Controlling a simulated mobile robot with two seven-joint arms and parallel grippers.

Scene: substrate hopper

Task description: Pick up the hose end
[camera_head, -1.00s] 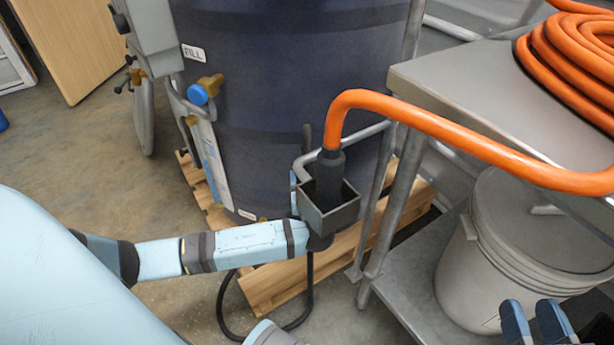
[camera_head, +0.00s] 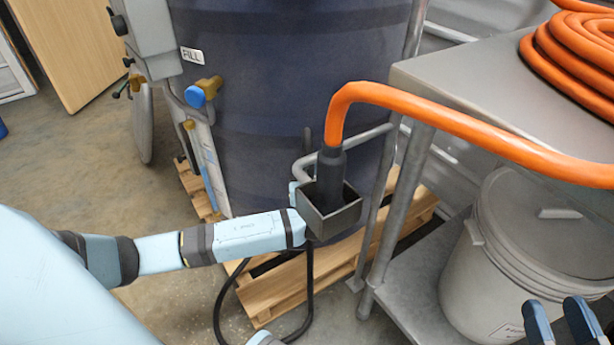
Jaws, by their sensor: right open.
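The orange hose (camera_head: 450,122) arches down to a black hose end (camera_head: 331,170). The hose end stands upright in an open grey box-shaped holder (camera_head: 345,217) beside the dark tank. My right gripper (camera_head: 559,320) shows only as two blue fingertips at the lower right edge. They are apart with nothing seen between them, and well away from the hose end. My light-blue left arm comes in from the left and reaches close to the holder in the picture. I cannot make out its gripper.
A metal cart (camera_head: 470,85) on the right bears the coiled hose (camera_head: 575,45). A lidded grey bucket (camera_head: 480,285) stands on its lower shelf. The dark tank (camera_head: 270,110) stands on a wooden pallet (camera_head: 275,290). A black cable loops on the floor. The floor at left is open.

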